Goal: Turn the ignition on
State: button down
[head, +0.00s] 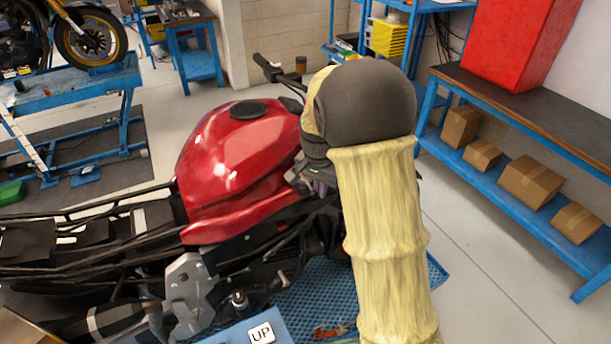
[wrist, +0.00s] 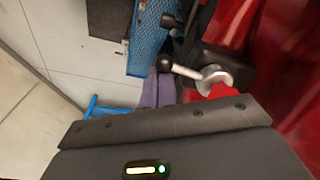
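The motorcycle (head: 230,150) has a red tank and stands on a blue lift in the head view. My yellow-sleeved arm hides its front end. A handlebar end (head: 268,68) shows past the arm's dark joint. The ignition cannot be made out in either view. In the wrist view, my gripper (wrist: 157,72) shows two purple-grey fingers side by side with almost no gap, and nothing is visible between them. To their right are a lever with a ball end (wrist: 165,61) and a silver round part (wrist: 214,75) with a red piece below it. The red bodywork (wrist: 270,70) lies further right.
A blue shelf bench (head: 520,100) with cardboard boxes (head: 530,180) and a red cabinet stands at the right. Another motorcycle on a blue lift (head: 70,90) is at the back left. Open floor (head: 480,250) lies to the right of the lift.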

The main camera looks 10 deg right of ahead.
aim_at(301, 192)
jog(key=shift+s+a, duration=0.25)
jog(key=shift+a, duration=0.2)
jog(key=shift+a+f, duration=0.1)
jog(key=shift+a, duration=0.15)
jog(key=shift+s+a, duration=0.15)
jog(key=shift+a, duration=0.25)
jog(key=shift+s, duration=0.1)
jog(key=shift+a, duration=0.7)
jog(key=shift+a+p, duration=0.15)
jog(key=shift+p, duration=0.15)
jog(key=shift+a, duration=0.5)
jog(key=shift+w, duration=0.2)
